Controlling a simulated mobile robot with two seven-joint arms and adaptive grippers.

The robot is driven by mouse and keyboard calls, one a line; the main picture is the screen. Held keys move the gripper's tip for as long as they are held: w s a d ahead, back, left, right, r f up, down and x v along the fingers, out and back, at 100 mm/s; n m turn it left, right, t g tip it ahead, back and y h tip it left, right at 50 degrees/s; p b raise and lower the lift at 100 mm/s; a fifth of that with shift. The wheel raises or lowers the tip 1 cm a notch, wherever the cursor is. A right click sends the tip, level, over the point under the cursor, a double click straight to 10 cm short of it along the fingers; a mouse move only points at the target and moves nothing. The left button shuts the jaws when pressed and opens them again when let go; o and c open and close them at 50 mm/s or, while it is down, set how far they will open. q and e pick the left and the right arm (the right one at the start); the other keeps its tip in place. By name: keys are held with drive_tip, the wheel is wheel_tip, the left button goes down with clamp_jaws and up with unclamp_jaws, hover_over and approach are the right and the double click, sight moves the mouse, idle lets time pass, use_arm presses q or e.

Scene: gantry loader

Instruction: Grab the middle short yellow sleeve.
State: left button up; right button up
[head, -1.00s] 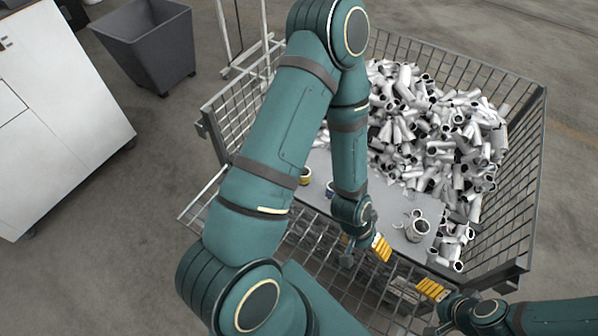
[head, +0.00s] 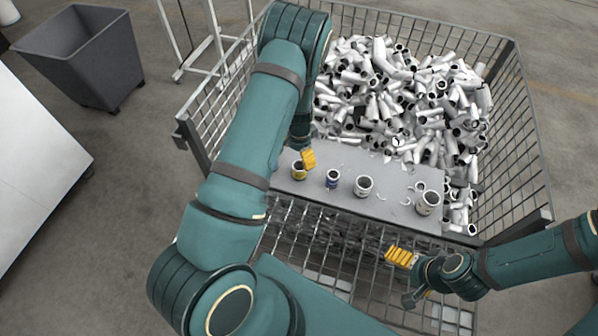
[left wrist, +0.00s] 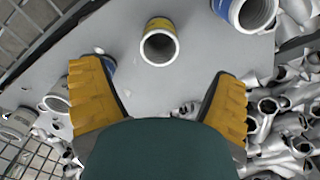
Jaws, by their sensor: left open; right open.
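A short yellow sleeve (head: 299,171) with a pale rim stands on the grey board (head: 395,181). It also shows in the left wrist view (left wrist: 159,42), ahead of the fingers and roughly centred between them. My left gripper (head: 308,158) is close to this sleeve in the head view; its yellow fingers (left wrist: 158,85) are spread wide with nothing between them. My right gripper (head: 400,257) is low in front of the board, away from the sleeves. I see only one yellow sleeve; my left arm hides the board's left part.
Right of the yellow sleeve stand a blue sleeve (head: 333,179), a white-grey one (head: 363,186) and a larger one (head: 428,203). A bigger blue-banded sleeve (left wrist: 246,12) shows in the left wrist view. Piled white pipes (head: 400,100) fill the mesh cage (head: 532,165) behind.

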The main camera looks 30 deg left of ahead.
sight(299, 165)
use_arm(q)
wheel_tip(299, 165, down, 3)
drive_tip(key=shift+d+f, duration=0.1)
drive_tip(key=shift+f, duration=0.1)
drive_tip(key=shift+f+b, duration=0.85)
drive_tip(key=shift+f, duration=1.85)
drive_tip(key=c, duration=1.4)
drive_tip(key=shift+c, duration=0.2)
